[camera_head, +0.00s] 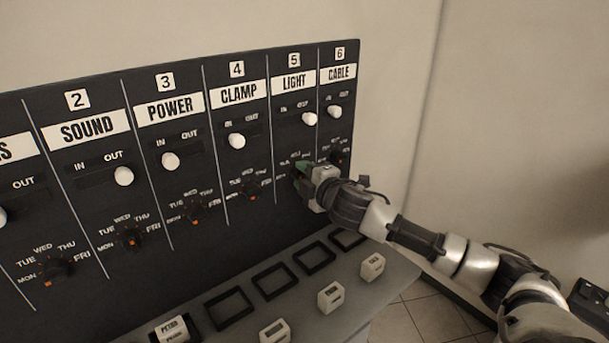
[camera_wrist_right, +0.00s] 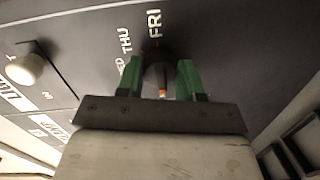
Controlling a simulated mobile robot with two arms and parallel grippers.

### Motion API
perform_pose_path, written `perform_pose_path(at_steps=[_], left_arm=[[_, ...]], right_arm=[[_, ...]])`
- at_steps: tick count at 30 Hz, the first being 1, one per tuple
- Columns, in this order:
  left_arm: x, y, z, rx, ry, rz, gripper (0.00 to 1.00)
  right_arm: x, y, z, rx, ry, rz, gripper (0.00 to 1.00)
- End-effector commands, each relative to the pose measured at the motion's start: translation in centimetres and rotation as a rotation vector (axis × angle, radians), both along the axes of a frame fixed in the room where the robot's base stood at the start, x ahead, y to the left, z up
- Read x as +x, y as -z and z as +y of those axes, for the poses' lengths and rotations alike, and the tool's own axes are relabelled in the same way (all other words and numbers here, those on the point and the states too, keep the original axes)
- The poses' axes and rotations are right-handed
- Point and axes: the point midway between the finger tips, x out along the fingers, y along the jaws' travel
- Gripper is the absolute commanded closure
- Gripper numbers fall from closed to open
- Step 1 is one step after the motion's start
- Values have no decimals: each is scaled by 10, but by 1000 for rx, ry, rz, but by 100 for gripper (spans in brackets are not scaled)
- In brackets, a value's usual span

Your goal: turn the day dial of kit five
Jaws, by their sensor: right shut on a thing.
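The day dial of kit five, under the LIGHT label (camera_head: 294,84), is a dark knob mostly hidden behind my right gripper in the head view. My right gripper (camera_head: 305,172) is at this dial on the black board. In the right wrist view, the dial (camera_wrist_right: 158,74) is a dark round knob with an orange mark on its near side. The green fingers of the right gripper (camera_wrist_right: 159,80) stand on both sides of it, shut on it. The letters FRI and THU show beyond the fingers. My left gripper is not in view.
The black board (camera_head: 150,265) also carries dials and white IN/OUT sliders for other kits. The CABLE dial (camera_head: 338,157) is close to the right of my gripper. Below, a grey ledge (camera_head: 340,290) holds empty black frames and several white blocks, including one (camera_head: 331,296).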

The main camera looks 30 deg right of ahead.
Motion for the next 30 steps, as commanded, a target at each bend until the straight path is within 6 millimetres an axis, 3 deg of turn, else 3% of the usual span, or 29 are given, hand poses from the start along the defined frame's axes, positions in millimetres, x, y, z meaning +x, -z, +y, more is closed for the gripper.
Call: perform_pose_path(at_steps=[8, 9, 14, 23, 30], left_arm=[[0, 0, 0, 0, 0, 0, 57], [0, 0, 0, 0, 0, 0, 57], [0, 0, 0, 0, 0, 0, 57], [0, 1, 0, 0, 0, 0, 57], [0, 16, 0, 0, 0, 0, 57]], right_arm=[[0, 1, 0, -4, 0, 1, 87], [0, 1, 0, -4, 0, 1, 62], [0, 1, 0, -3, 0, 1, 38], [-2, 1, 0, -2, 0, 1, 38], [-30, 3, 0, -7, -3, 2, 38]])
